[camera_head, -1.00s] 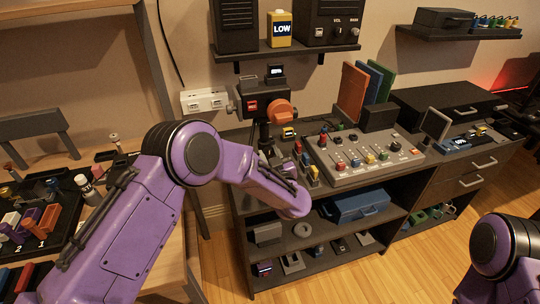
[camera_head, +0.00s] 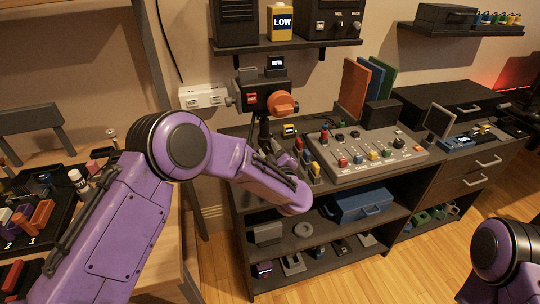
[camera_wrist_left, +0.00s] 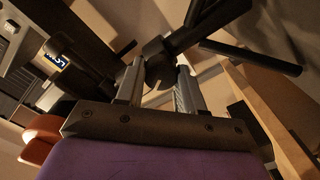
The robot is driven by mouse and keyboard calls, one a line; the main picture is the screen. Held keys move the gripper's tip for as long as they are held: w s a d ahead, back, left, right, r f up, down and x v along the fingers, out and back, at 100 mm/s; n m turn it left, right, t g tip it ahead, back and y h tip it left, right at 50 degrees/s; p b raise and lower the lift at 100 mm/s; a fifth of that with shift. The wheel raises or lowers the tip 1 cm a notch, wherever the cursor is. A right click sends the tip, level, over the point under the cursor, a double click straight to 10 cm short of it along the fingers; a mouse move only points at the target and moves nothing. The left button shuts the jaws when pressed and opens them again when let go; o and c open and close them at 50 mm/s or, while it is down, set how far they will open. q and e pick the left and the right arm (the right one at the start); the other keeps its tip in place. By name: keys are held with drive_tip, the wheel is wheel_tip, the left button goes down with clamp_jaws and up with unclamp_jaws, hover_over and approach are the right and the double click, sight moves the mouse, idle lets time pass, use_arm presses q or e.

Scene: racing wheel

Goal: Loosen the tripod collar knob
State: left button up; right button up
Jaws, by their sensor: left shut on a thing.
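A camera with a dark body (camera_head: 262,86) and an orange lens (camera_head: 281,104) stands on a dark tripod post (camera_head: 264,129) behind the console table. In the left wrist view the orange lens (camera_wrist_left: 38,138) is at the lower left. My left gripper (camera_wrist_left: 160,88) is shut on a dark rounded part, which looks like the tripod collar knob (camera_wrist_left: 158,66), between its two grey fingers. Dark tripod bars (camera_wrist_left: 210,30) spread around it. In the head view my purple left forearm mostly hides the gripper and the lower tripod. My right gripper is out of view.
A control panel (camera_head: 365,153) with colored knobs sits right of the tripod. A shelf (camera_head: 300,44) holding speakers and a yellow LOW box (camera_head: 282,22) hangs above. A cluttered tray (camera_head: 75,205) lies at far left.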

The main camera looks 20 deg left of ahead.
use_arm(q)
drive_tip(key=n+b, duration=0.1)
drive_tip(key=n, duration=0.1)
drive_tip(key=n+b, duration=0.2)
drive_tip(key=n, duration=0.1)
drive_tip(key=shift+f+n+b, duration=0.3)
drive_tip(key=shift+b, duration=0.1)
drive_tip(key=shift+r+n+b, duration=0.1)
drive_tip(key=shift+n+b, duration=1.55)
drive_tip(key=shift+n, duration=0.45)
drive_tip(key=o, duration=1)
drive_tip(key=shift+s, duration=0.1)
drive_tip(key=shift+o, duration=0.2)
drive_tip(key=b+v, duration=0.1)
drive_tip(key=v, duration=0.9)
drive_tip(key=shift+s+d, duration=0.2)
drive_tip(key=shift+d, duration=0.05)
